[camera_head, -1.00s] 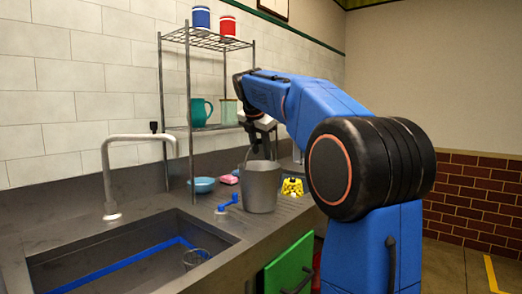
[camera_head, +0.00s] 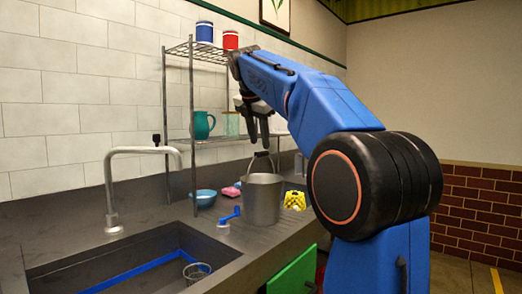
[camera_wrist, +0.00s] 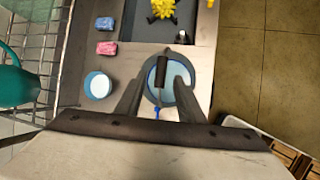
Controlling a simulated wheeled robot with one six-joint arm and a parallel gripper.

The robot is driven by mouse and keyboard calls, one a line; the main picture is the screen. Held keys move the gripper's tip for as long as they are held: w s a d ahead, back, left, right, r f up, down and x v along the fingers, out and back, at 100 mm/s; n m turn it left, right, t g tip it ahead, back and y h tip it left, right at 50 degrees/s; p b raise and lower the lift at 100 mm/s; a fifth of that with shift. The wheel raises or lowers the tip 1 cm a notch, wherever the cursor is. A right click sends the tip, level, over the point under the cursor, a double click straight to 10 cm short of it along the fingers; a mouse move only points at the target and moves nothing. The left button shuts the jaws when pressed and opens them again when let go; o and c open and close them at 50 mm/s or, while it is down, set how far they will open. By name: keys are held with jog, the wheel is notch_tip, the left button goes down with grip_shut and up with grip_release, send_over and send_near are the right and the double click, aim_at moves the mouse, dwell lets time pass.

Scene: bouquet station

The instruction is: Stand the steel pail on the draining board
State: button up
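The steel pail (camera_head: 263,200) stands upright on the grey worktop (camera_head: 282,240) to the right of the sink. I cannot make out the draining board's edges beneath it. Its bail handle with a dark grip (camera_wrist: 162,72) stands up over the mouth. My gripper (camera_head: 260,141) is above the pail, with its fingertips a little over the handle. In the wrist view my gripper (camera_wrist: 158,82) has its fingers spread apart, one on each side of the pail's mouth (camera_wrist: 174,72), with nothing held between them.
The sink (camera_head: 120,270) holds a clear glass (camera_head: 197,271). A blue crank-like item (camera_head: 230,217) is close left of the pail; a yellow item (camera_head: 294,200) is at its right. A blue bowl (camera_head: 203,198) and pink sponge (camera_head: 231,191) lie behind, by the wire rack (camera_head: 191,130).

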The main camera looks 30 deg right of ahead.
jog(key=shift+v, duration=0.75)
jog(key=shift+a, duration=0.1)
jog(key=s+a+f+m+y, duration=0.1)
jog(key=s+a+f+m, duration=0.4)
jog(key=s+f, duration=0.7)
jog(key=s+a+f+m+y, duration=0.2)
jog(key=s+a+f+m, duration=0.2)
jog(key=s+f+m, duration=0.5)
jog(key=s+a+f+m+y, duration=0.1)
jog(key=s+a+f+m, duration=0.4)
jog(key=s+f, duration=0.9)
notch_tip(320, 180, down, 8)
jog(key=shift+s+a+f+m, duration=0.25)
jog(key=shift+s+a+m, duration=0.1)
jog(key=shift+m, duration=0.75)
